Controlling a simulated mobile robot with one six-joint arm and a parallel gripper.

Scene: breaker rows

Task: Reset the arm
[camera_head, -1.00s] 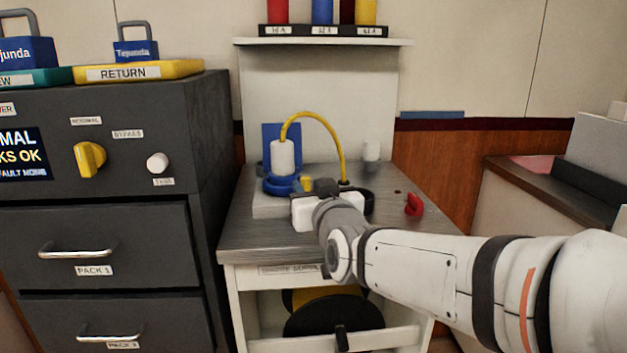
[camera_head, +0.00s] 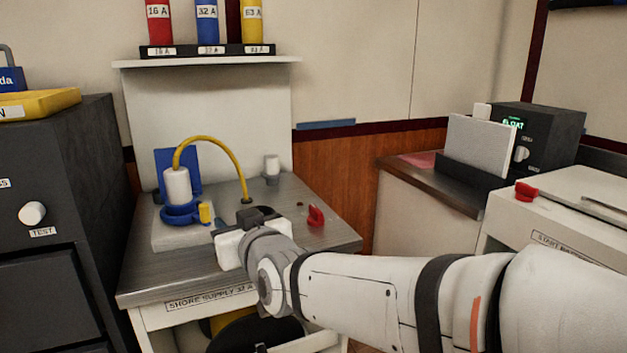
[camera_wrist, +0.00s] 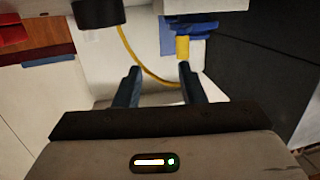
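My arm reaches in from the right over the metal-topped shore supply bench (camera_head: 150,275). My gripper (camera_wrist: 160,72) shows in the wrist view with its two dark fingers apart and nothing between them. In the head view the fingers are hidden behind my wrist. Beyond the gripper, a white plug (camera_head: 177,186) stands upright in a blue socket (camera_head: 184,214) with a raised blue lid. A yellow cable (camera_head: 222,145) arches from the plug down to the bench top. The cable also shows beyond the fingers in the wrist view (camera_wrist: 133,50).
A red knob (camera_head: 316,215) and a small grey post (camera_head: 271,168) stand on the bench. A shelf (camera_head: 205,62) above carries red, blue and yellow cylinders. A dark cabinet (camera_head: 75,220) stands left. A white unit with a red handle (camera_head: 526,192) stands right.

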